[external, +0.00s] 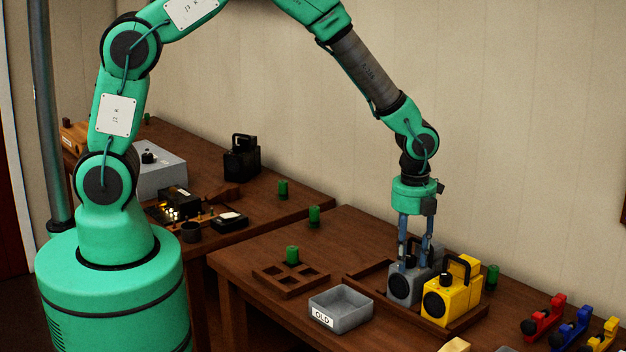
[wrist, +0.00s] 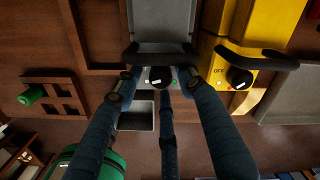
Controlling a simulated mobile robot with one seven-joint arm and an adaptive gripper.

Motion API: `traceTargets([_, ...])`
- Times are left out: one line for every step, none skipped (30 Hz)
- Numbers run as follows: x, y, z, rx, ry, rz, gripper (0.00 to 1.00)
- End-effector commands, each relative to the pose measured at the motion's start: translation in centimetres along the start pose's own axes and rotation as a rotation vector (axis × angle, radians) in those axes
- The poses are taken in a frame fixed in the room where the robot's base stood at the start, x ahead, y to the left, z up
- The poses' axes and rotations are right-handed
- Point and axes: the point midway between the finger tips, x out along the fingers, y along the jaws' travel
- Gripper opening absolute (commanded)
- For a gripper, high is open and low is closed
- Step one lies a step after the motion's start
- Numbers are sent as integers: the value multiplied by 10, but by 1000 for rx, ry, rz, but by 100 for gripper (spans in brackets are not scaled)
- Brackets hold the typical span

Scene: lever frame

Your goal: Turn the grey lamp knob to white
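The grey lamp (external: 403,287) stands upright in a wooden tray, with a round black face on its front. In the wrist view the grey lamp body (wrist: 162,30) is at top centre. Its black knob (wrist: 160,77) has a small pale mark, with a red and a green dot beside it. I cannot tell which colour the knob points to. My gripper (external: 410,262) points straight down at the top of the grey lamp. In the wrist view its fingers (wrist: 160,80) are spread around the knob, with gaps visible at the sides.
A yellow lamp (external: 438,306) with a black handle stands close to the right, its knob (wrist: 239,78) near my right finger. A grey bin marked OLD (external: 341,307) and a wooden rack (external: 287,281) with a green peg lie to the left. Red, blue and yellow parts lie far right.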

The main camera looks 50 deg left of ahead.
Motion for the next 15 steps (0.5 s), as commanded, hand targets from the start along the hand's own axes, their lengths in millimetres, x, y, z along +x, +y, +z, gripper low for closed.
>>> traceTargets([0, 0, 0, 0, 0, 0, 42])
traceTargets([0, 0, 0, 0, 0, 0, 42])
traceTargets([0, 0, 0, 0, 0, 0, 42])
traceTargets([0, 0, 0, 0, 0, -1, 42])
traceTargets([0, 0, 0, 0, 0, -1, 42])
traceTargets([0, 0, 0, 0, 0, 0, 42])
traceTargets([0, 0, 0, 1, 0, 0, 42])
traceTargets([0, 0, 0, 1, 0, 0, 42])
traceTargets([0, 0, 0, 3, 0, 0, 42])
traceTargets([0, 0, 0, 5, 0, 0, 42])
traceTargets([0, 0, 0, 8, 0, 0, 42])
traceTargets([0, 0, 0, 14, 0, 0, 42])
traceTargets([0, 0, 0, 20, 0, 0, 42])
traceTargets([0, 0, 0, 26, 0, 0, 42])
traceTargets([0, 0, 0, 36, 0, 0, 42])
